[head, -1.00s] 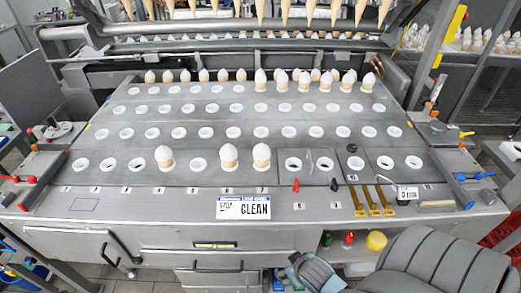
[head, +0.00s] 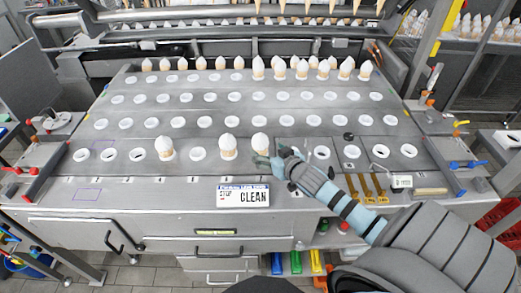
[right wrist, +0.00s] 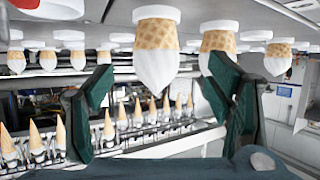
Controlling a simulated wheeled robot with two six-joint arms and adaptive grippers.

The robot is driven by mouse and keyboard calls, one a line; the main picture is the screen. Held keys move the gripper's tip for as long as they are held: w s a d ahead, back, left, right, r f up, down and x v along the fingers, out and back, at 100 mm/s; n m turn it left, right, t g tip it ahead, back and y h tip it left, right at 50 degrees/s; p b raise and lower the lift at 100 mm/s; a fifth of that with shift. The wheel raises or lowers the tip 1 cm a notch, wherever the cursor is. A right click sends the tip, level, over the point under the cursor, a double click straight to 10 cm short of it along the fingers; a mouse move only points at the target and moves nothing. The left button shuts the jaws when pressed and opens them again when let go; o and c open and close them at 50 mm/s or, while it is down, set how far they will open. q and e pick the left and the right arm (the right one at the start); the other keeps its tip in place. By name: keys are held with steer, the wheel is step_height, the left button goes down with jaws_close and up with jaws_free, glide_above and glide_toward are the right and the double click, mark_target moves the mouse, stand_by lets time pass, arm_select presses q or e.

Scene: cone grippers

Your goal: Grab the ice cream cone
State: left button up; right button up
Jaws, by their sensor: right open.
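Three ice cream cones with white tops stand in the front row of holes, a left one (head: 165,147), a middle one (head: 229,146) and a right one (head: 260,142). My right gripper (head: 266,163) is beside the right cone, low over the table, with its fingers partly hidden. In the right wrist view, which looks upside down, my open right gripper (right wrist: 160,75) has one dark green finger on each side of a near cone (right wrist: 157,38). That cone appears between the fingers; I cannot tell whether they touch it. My left gripper is out of view.
The grey table (head: 110,183) holds rows of white rings, with more cones along the back row. A CLEAN sign (head: 244,195) lies at the front edge. Yellow bars (head: 365,187) lie to the right, near my arm. The front left surface is mostly clear.

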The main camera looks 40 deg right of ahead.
mark_target(264, 146)
steer(key=x, duration=0.3)
steer(key=b+x, duration=0.1)
steer(key=x, duration=0.3)
steer(key=shift+w+d+r, duration=0.1)
steer(key=shift+w+d, duration=0.1)
steer(key=shift+d, duration=0.1)
steer(key=shift+s+r, duration=0.1)
steer(key=c, duration=1)
